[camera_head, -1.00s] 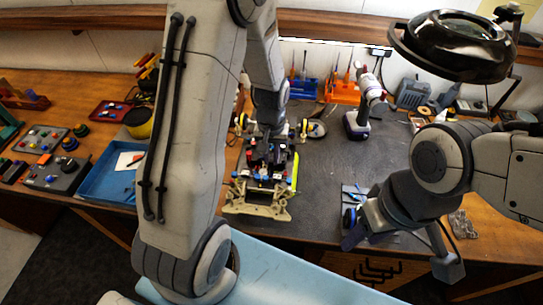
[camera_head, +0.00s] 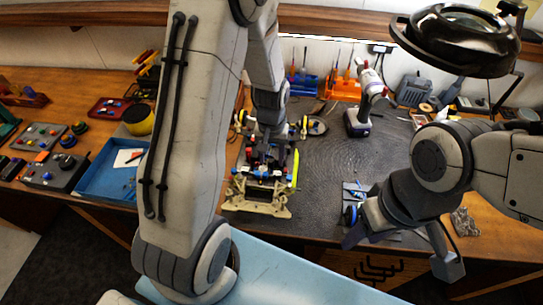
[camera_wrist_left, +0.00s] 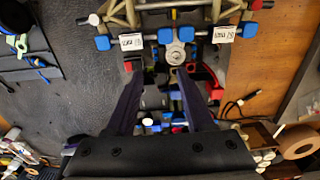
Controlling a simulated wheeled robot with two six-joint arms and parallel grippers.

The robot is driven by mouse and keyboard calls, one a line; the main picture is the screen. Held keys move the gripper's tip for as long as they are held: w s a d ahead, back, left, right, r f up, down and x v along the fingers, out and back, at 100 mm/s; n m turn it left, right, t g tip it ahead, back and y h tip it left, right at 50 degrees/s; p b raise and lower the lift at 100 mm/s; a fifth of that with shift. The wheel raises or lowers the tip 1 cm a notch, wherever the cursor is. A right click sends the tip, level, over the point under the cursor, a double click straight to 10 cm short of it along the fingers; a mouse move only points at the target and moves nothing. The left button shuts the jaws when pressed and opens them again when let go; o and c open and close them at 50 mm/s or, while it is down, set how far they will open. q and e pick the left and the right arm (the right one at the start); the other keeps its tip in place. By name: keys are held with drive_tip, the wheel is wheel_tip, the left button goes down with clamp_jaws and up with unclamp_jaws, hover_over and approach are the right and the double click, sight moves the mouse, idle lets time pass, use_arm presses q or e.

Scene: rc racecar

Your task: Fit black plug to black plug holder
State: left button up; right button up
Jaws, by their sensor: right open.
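The car chassis (camera_head: 258,194) lies on the dark mat, its tan frame end toward me; it also fills the middle of the left wrist view (camera_wrist_left: 183,32). My left gripper (camera_wrist_left: 158,73) points down over the chassis, its two dark fingers apart. Blue, red and black parts show between and around the fingers. I cannot make out a black plug or its holder clearly among them, nor anything held. In the head view my left arm hides part of the chassis. My right gripper (camera_head: 357,226) is open near the mat's front edge, beside a small blue round part.
A purple-grey power drill (camera_head: 361,112) stands behind the chassis to the right. A blue tray (camera_head: 108,172) lies on the left. A magnifier lamp (camera_head: 455,40) hangs at upper right. A tape roll (camera_wrist_left: 296,142) and a cable lie beside the chassis. The mat's middle right is clear.

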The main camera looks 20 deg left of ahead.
sight(272, 161)
use_arm(q)
drive_tip(key=shift+r, duration=0.15)
wheel_tip(272, 161, up, 10)
drive_tip(key=b, duration=0.1)
drive_tip(key=shift+r+b, duration=0.15)
drive_tip(key=shift+b, duration=0.2)
drive_tip(key=shift+d, duration=0.1)
idle(0.4)
drive_tip(key=s+d+m+h+b, duration=0.1)
drive_tip(key=s+d+m+b, duration=0.2)
drive_tip(key=s+d+m, duration=0.7)
drive_tip(key=s+d, duration=0.6)
drive_tip(key=s, duration=0.4)
drive_tip(key=shift+s+m+b, duration=0.15)
drive_tip(key=shift+m+b, duration=0.15)
